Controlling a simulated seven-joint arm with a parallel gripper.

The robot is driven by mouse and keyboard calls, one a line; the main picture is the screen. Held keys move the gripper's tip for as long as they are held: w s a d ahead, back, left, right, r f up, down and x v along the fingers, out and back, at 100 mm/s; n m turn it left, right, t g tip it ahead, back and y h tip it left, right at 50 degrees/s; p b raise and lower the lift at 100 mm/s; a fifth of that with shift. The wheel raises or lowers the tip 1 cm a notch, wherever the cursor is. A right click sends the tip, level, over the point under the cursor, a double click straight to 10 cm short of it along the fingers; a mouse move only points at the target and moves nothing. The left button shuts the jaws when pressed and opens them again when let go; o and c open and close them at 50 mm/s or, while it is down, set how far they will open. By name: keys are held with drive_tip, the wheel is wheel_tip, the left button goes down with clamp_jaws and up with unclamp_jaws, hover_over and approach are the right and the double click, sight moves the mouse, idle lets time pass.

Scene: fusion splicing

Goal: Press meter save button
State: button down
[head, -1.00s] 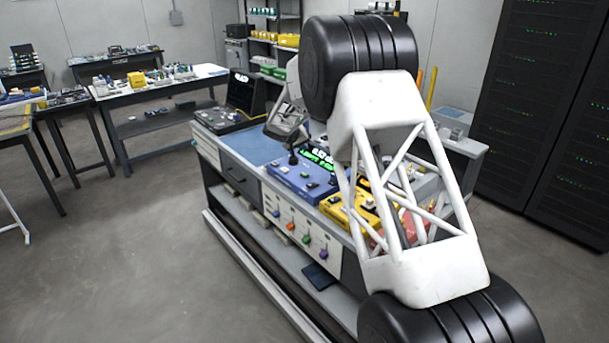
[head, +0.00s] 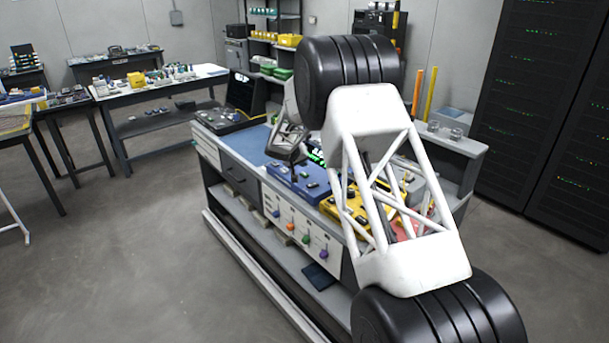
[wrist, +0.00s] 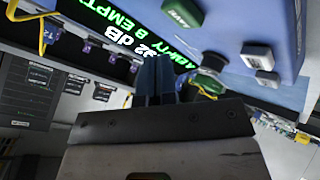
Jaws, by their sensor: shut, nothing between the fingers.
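The meter is a blue box (head: 292,184) on the bench, with a lit green-text display, partly hidden by my arm in the head view. In the wrist view its blue face (wrist: 235,25) fills the upper right, and the display (wrist: 115,35) shows "dB" and "EMPTY". A green button (wrist: 183,12), whose lettering looks like SAVE, is at the top edge. My gripper (wrist: 155,62) is shut and empty, its blue fingers overlapping the display in this view, below and left of that button. Contact with the meter cannot be told.
White buttons (wrist: 257,55) and another green part (wrist: 210,82) are right of the fingers. A yellow device (head: 338,213) and a red one (head: 404,228) are right of the meter, partly behind my arm. A dark console (head: 228,118) stands at the bench's far left end.

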sight(303, 173)
drive_tip(key=shift+f, duration=0.75)
drive_tip(key=shift+f, duration=0.9)
idle(2.6)
drive_tip(key=shift+r, duration=0.9)
drive_tip(key=shift+r, duration=0.15)
drive_tip(key=shift+r, duration=2.4)
